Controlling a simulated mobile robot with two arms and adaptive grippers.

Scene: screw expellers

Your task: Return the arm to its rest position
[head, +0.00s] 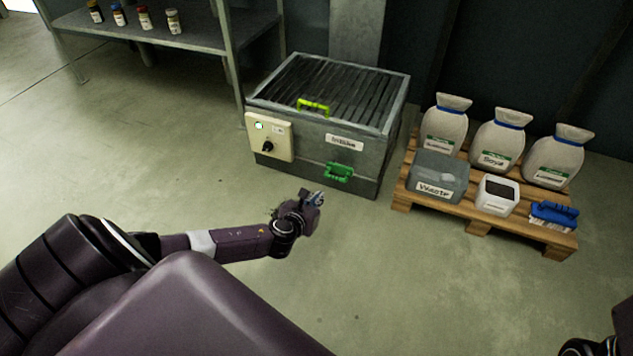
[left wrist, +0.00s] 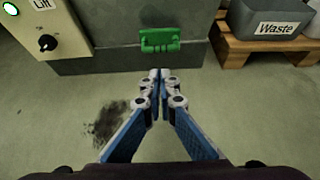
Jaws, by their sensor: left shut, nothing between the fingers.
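My left arm reaches in from the left in the head view. Its gripper (head: 318,198) is in front of the grey metal machine (head: 310,158), above the floor and apart from the machine. In the left wrist view the blue fingers of the left gripper (left wrist: 160,76) are together at their tips, with nothing between them. The green handle (left wrist: 160,40) on the machine's front shows just beyond the fingertips, not touched as far as I can tell.
A control panel (head: 269,138) with a knob is on the machine's front left. A wooden pallet (head: 478,227) at right bears sacks (head: 497,143), a Waste bin (head: 438,180), a white container (head: 496,195) and a blue brush (head: 553,214). A shelf (head: 190,38) with bottles stands at upper left. The front floor is clear.

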